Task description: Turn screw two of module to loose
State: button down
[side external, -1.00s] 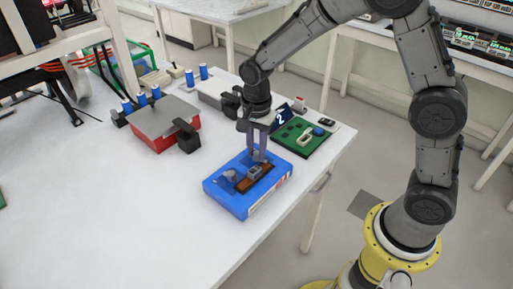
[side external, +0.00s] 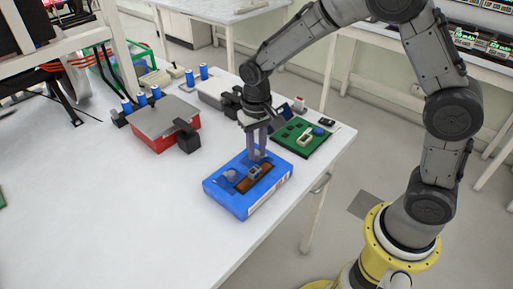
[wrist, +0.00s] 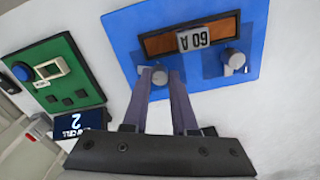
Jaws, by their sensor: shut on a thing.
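The module is a blue box (side external: 222,199) on the white table. It has a brown strip with a grey block marked "60 A" (wrist: 195,38) and two grey screw knobs. One knob (wrist: 233,60) stands free near one end; it also shows in the side view (side external: 230,175). The other knob (wrist: 159,92) is at the end nearer the green board. My gripper (wrist: 160,73) points down at this second knob, its fingers shut on it. The fingers hide most of this knob, so its turn angle cannot be read.
A green board (side external: 318,144) with a blue button lies behind the module, with a dark sign marked "2" (wrist: 76,121) beside it. A red and grey box (side external: 160,119) with black clamps stands at the left. The table in front is clear.

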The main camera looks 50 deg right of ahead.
aim_at(257, 152)
jog(key=n, duration=0.5)
jog(key=shift+r+n, duration=0.1)
jog(key=shift+n, duration=0.2)
jog(key=n, duration=1.6)
jog(key=shift+n, duration=0.3)
jog(key=c, duration=0.7)
grip_release()
notch_tip(257, 152, up, 14)
